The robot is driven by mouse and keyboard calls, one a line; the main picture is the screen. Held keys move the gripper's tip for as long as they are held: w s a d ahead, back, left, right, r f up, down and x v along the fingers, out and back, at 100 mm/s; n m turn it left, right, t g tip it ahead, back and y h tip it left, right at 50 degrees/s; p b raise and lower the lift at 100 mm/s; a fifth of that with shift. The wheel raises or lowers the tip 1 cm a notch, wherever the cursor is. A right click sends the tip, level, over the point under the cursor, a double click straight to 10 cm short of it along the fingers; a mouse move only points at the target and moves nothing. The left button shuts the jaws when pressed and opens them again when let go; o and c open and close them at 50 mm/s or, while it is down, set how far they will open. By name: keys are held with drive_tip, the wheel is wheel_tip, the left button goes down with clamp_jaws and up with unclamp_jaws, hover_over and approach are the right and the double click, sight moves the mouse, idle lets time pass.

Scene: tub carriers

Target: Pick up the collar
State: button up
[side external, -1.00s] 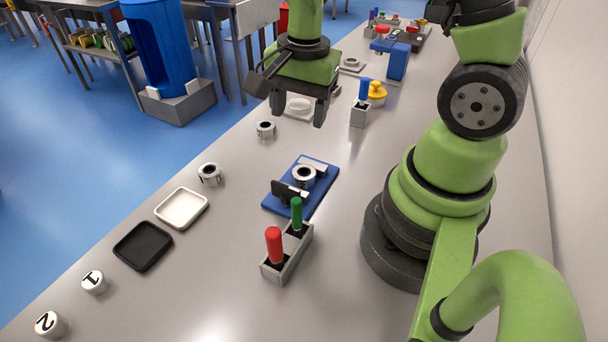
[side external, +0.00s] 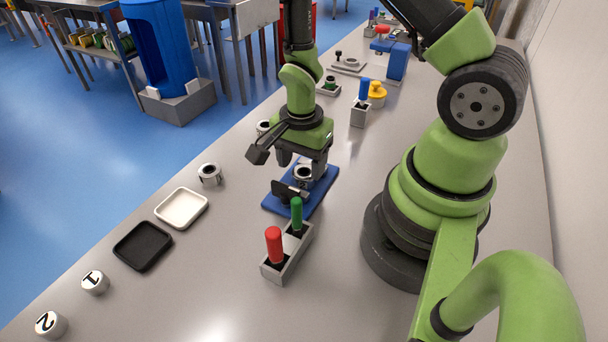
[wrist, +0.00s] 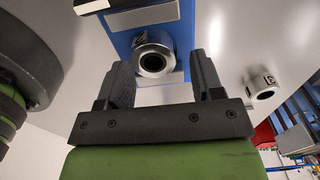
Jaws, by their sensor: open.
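A silver metal collar (side external: 303,174) with a dark bore sits on the blue fixture plate (side external: 272,204). In the wrist view the collar (wrist: 168,69) lies between the fingertips of my gripper (wrist: 162,68), with a gap on each side. My gripper (side external: 302,164) is open and empty, pointing down over the plate, and partly covers the collar in the side view. Whether the fingers are level with the collar is hard to tell. Another collar (side external: 210,174) stands loose on the bench to the left, and a further one (side external: 263,127) is partly hidden behind my gripper.
A dark clamp (side external: 290,190) stands on the plate beside the collar. A grey holder (side external: 287,262) with red and green handles is just in front.

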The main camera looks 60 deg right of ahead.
drive_tip(key=shift+f, duration=0.85)
drive_tip(key=c, duration=0.9)
drive_tip(key=shift+r, duration=0.1)
drive_tip(key=w+a+r+n, duration=0.1)
drive_tip(key=r+n, duration=0.4)
drive_tip(key=n, duration=0.1)
drive_tip(key=w+a+r+n, duration=0.1)
drive_tip(key=w+r+n, duration=0.1)
drive_tip(key=r+n, duration=0.3)
drive_tip(key=w+a+r+n, duration=0.1)
drive_tip(key=r+n, duration=0.5)
drive_tip(key=n, duration=0.1)
drive_tip(key=shift+w+r, duration=0.1)
drive_tip(key=shift+w, duration=0.25)
